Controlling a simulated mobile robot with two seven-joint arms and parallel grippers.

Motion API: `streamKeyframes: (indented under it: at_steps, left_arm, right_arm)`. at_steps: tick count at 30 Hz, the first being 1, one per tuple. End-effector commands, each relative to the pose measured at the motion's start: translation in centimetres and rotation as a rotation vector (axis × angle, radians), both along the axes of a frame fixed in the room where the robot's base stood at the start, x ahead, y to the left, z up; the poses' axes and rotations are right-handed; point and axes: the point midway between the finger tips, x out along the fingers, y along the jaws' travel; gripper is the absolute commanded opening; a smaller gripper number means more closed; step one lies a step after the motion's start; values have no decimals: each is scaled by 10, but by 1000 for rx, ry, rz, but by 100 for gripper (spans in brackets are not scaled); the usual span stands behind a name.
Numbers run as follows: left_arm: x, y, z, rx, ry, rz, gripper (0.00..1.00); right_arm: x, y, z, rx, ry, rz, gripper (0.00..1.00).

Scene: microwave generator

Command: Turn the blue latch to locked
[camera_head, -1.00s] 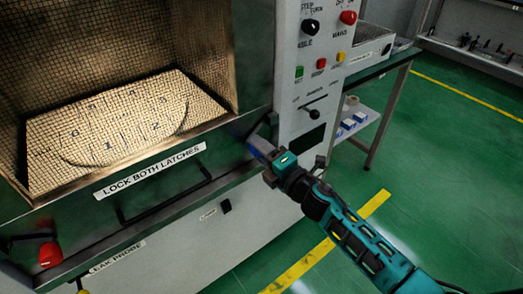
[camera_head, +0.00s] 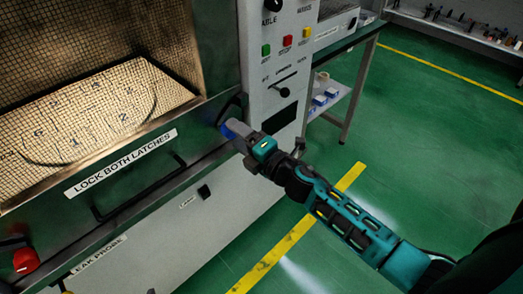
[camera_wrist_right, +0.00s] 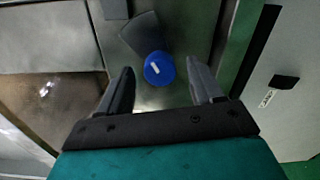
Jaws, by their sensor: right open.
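The blue latch (camera_head: 228,131) is at the right end of the dark green front panel, partly hidden by my right gripper in the head view. In the right wrist view its round blue knob (camera_wrist_right: 159,68) has a short white mark, and a dark plate lies beside it. My right gripper (camera_head: 238,134) is open, its two fingers either side of the blue knob in the right wrist view (camera_wrist_right: 160,66). A gap shows on both sides of the knob; I cannot tell how near it is in depth. My left gripper is not in view.
A red knob (camera_head: 25,261) is at the panel's left end. A black handle (camera_head: 140,190) runs under the "LOCK BOTH LATCHES" label (camera_head: 122,163). A control panel with switches (camera_head: 275,65) rises behind my right gripper. Green floor (camera_head: 430,130) is open to the right.

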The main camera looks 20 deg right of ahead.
Motion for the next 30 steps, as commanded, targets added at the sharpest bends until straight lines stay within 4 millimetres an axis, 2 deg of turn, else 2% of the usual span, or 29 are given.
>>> streamKeyframes:
  at_steps: [9,15,21,30]
  left_arm:
    - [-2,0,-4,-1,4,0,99]
    - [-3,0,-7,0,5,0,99]
    - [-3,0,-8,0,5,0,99]
    - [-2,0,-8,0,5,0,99]
  right_arm:
    - [-60,-22,-2,0,4,-1,66]
    - [-87,-32,-1,-1,2,0,66]
    - [-100,-37,0,0,1,0,66]
    - [-102,-37,1,-1,0,0,66]
